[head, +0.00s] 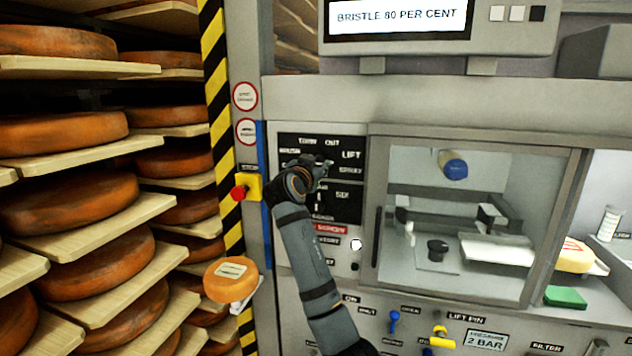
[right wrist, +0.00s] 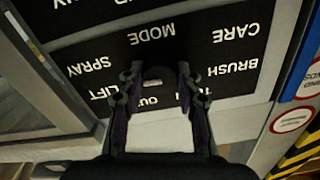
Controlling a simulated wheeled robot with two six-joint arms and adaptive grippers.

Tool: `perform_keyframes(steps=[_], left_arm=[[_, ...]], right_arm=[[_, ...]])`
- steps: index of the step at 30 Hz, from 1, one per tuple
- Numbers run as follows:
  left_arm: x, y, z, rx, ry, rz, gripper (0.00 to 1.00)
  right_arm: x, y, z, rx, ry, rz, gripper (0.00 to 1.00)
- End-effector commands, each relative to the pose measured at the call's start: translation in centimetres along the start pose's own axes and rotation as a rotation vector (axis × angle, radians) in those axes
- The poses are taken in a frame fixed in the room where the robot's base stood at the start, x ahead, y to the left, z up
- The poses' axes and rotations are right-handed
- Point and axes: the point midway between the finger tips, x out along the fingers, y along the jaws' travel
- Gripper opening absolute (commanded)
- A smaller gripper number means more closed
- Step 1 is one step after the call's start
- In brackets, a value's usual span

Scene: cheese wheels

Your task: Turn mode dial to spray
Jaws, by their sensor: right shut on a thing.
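The mode dial (right wrist: 153,82) is a small dark knob with a pale top, seen in the right wrist view below the word MODE, which appears upside down. The word SPRAY (right wrist: 88,67) is left of the dial, BRUSH right of it and LIFT nearer the lower left. My right gripper (right wrist: 154,76) is shut on the dial, one finger on each side. In the head view my right gripper (head: 322,164) is against the black label panel (head: 340,205) and hides the dial. Which word the dial points at cannot be told. My left gripper is not in view.
A screen (head: 398,17) above reads BRISTLE 80 PER CENT. A red stop button (head: 238,193) on a yellow plate is left of my right gripper. A glazed cabinet (head: 470,215) stands to the right. Shelves of cheese wheels (head: 65,202) fill the left.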

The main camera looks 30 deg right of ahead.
Motion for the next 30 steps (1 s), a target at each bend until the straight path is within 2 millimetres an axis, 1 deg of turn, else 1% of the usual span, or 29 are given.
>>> perform_keyframes(steps=[1, 3, 6, 12, 19, 30], left_arm=[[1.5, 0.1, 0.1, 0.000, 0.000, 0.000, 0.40], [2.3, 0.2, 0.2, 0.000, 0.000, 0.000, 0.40], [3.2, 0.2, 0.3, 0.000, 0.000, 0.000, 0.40], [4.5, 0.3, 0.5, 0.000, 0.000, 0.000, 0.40], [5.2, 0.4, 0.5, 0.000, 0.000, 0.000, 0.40], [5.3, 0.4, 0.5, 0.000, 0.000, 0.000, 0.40]], right_arm=[[0.0, 0.2, 0.7, 0.037, 0.000, -0.001, 0.02], [0.0, 0.1, 0.6, 0.092, -0.001, 0.000, 0.02], [0.0, 0.1, 0.5, 0.161, -0.001, 0.000, 0.02], [0.0, 0.1, 0.4, 0.266, -0.002, 0.001, 0.02], [0.0, 0.1, 0.2, 0.331, -0.003, 0.001, 0.02], [0.0, 0.0, 0.1, 0.350, -0.003, 0.001, 0.02]])
